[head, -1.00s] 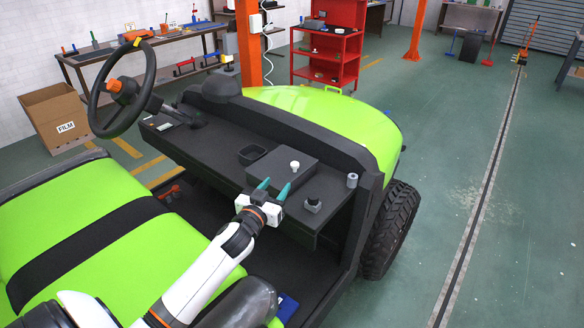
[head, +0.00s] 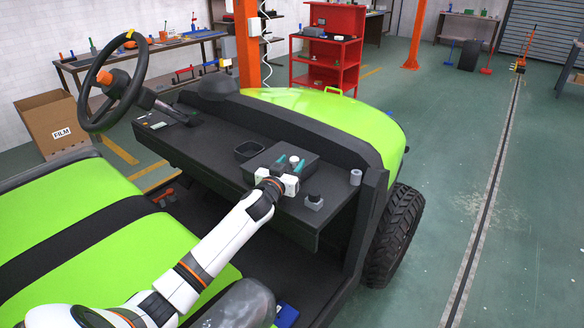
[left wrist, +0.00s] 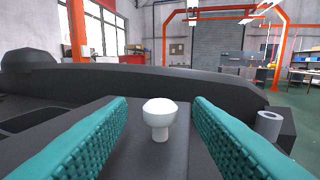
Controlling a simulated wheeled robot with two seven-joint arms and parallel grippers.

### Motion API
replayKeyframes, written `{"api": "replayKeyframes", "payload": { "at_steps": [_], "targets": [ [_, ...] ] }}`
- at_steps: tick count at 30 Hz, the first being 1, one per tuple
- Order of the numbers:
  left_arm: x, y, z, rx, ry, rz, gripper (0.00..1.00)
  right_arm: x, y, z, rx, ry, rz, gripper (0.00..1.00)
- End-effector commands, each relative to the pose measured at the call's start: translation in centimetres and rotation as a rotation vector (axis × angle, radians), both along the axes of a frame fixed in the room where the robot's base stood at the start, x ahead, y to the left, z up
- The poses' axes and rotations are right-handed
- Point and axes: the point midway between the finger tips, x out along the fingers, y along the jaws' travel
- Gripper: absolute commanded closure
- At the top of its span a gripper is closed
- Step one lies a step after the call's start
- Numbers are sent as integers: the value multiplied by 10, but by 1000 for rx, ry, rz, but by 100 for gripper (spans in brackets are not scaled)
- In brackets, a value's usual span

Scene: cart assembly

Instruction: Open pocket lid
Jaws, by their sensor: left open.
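The pocket lid (head: 309,172) is a dark raised panel on the cart's dashboard, with a white round knob (head: 294,160) on top. The lid looks shut. My left gripper (head: 287,164) is at the lid, with its teal fingers open on either side of the knob. In the left wrist view, the knob (left wrist: 159,118) stands between the two fingers, apart from both. My right gripper does not show in these views.
An open square recess (head: 249,151) lies left of the lid. A small black button block (head: 314,201) and a grey cylinder (head: 355,177) stand to its right. The steering wheel (head: 114,82) is at the far left. Green seats (head: 150,254) lie below my arm.

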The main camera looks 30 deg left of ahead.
Motion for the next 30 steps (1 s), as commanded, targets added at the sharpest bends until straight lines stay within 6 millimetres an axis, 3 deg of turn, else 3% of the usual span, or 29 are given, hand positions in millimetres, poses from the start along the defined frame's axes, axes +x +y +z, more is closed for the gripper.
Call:
{"api": "replayKeyframes", "payload": {
  "at_steps": [5, 14, 22, 30],
  "targets": [
    [13, 3, 0, 1, -1, 1, 54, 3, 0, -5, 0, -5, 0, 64],
    [14, 3, 1, 1, 0, 0, 54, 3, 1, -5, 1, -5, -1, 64],
    [14, 3, 1, 1, 0, 0, 98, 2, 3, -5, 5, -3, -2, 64],
    [14, 3, 2, -5, 1, 1, 100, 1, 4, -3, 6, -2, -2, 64]
  ]
}}
